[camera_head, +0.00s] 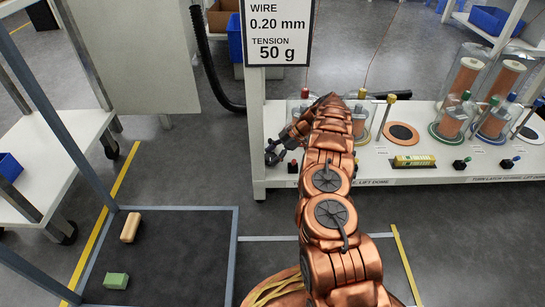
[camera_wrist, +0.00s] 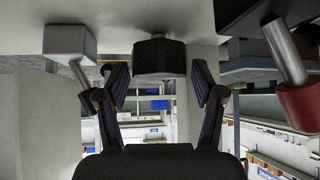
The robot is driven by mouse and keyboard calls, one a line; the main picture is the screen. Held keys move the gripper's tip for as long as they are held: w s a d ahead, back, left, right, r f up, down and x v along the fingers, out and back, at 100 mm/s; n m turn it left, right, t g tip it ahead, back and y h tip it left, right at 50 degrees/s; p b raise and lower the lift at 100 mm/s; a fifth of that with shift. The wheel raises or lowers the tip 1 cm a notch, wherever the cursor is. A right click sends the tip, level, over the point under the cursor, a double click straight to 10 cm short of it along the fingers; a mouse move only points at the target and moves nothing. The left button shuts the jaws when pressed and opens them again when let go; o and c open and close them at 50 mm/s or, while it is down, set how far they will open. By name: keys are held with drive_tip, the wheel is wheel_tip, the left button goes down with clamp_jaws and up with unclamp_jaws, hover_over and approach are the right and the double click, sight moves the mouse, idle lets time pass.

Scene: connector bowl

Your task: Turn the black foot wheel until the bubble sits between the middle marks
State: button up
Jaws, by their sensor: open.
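My gripper (camera_head: 274,153) is at the left end of the white bench, partly hidden behind my copper arm. In the wrist view my gripper (camera_wrist: 160,82) is open, with one finger on each side. A black round piece (camera_wrist: 160,58), which looks like the foot wheel, shows between and just beyond the fingertips. I cannot tell whether the fingers touch it. The wrist picture appears upside down, with the pale surface at the top. A yellow block with a green strip (camera_head: 413,161), perhaps the level, lies on the bench to the right. Its bubble and marks are too small to read.
A red-tipped lever on a dark block (camera_wrist: 297,100) stands close on the right in the wrist view. A grey block with a rod (camera_wrist: 70,45) is on the left. Glass-domed spools (camera_head: 460,115) stand on the bench (camera_head: 475,176). A sign (camera_head: 278,32) hangs above.

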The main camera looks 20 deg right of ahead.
drive_tip(key=shift+c, duration=0.2)
drive_tip(key=c, duration=0.8)
drive_tip(key=shift+c, duration=0.2)
drive_tip(key=shift+r+m+t, duration=0.15)
drive_tip(key=shift+m+t, duration=0.25)
drive_tip(key=shift+m, duration=0.2)
drive_tip(key=shift+m+t+h, duration=0.4)
drive_tip(key=shift+m+t, duration=0.3)
drive_tip(key=shift+m, duration=0.3)
drive_tip(key=o, duration=0.9)
